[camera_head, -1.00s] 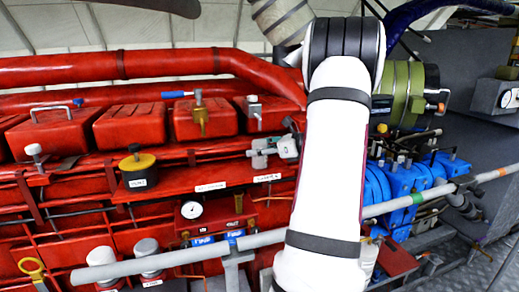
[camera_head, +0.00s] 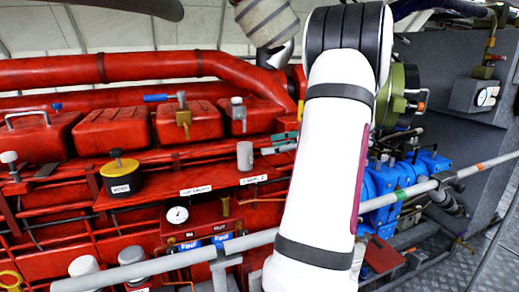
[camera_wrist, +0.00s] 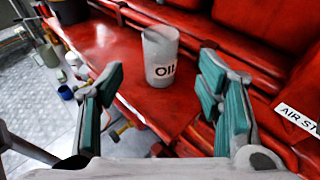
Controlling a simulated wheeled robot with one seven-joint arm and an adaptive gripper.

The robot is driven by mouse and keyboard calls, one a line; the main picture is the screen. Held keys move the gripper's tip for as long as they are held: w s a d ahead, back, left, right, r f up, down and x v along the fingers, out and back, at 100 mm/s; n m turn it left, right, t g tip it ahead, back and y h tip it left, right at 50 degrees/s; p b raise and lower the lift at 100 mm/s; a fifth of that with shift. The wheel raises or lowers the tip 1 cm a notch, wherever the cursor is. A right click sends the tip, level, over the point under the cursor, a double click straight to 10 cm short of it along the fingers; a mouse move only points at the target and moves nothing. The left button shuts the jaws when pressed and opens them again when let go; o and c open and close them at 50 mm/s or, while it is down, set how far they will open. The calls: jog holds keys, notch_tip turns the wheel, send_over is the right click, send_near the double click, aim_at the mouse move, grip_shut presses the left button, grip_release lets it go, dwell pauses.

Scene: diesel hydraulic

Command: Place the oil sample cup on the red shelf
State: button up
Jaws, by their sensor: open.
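The oil sample cup (camera_head: 245,156) is a small grey cup. It stands upright on the red shelf (camera_head: 215,180), above the "SAMPLE" label. In the wrist view the cup (camera_wrist: 160,57) shows its "OIL" label and rests on the red shelf surface (camera_wrist: 105,50). My gripper (camera_head: 284,142) is just right of the cup in the head view, partly hidden behind my white arm. In the wrist view my gripper (camera_wrist: 162,80) has its teal-padded fingers spread wide and empty. The cup is beyond the fingertips, apart from them.
A yellow and black vent cap (camera_head: 120,178) stands on the shelf left of the cup. Red covers with handles (camera_head: 195,122) rise behind. A grey rail (camera_head: 270,238) crosses in front, below the shelf. Blue machinery (camera_head: 390,185) lies to the right.

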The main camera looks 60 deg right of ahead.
jog(key=shift+v, duration=0.85)
jog(key=w+a+r+n+g+y, duration=0.15)
jog(key=w+a+n, duration=0.25)
jog(key=a, duration=0.5)
jog(key=w+a+n+g+y, duration=0.1)
jog(key=w+a+n+g, duration=0.3)
jog(key=a, duration=0.5)
jog(key=w+a+r+n+g+y, duration=0.1)
jog(key=w+a+n+g+y, duration=0.3)
jog(key=a, duration=0.6)
jog(key=s+a+f+n+h, duration=0.1)
jog(key=s+a+n+h, duration=0.2)
jog(key=s+a+n, duration=0.3)
jog(key=s+a+f+n+h, duration=0.1)
jog(key=s+a+n+h, duration=0.3)
jog(key=a+n, duration=1)
jog(key=s+n, duration=0.2)
jog(key=n, duration=0.1)
jog(key=shift+s+a+f, duration=0.15)
jog(key=shift+s+f, duration=0.1)
jog(key=shift+s, duration=0.15)
jog(key=shift+h, duration=0.25)
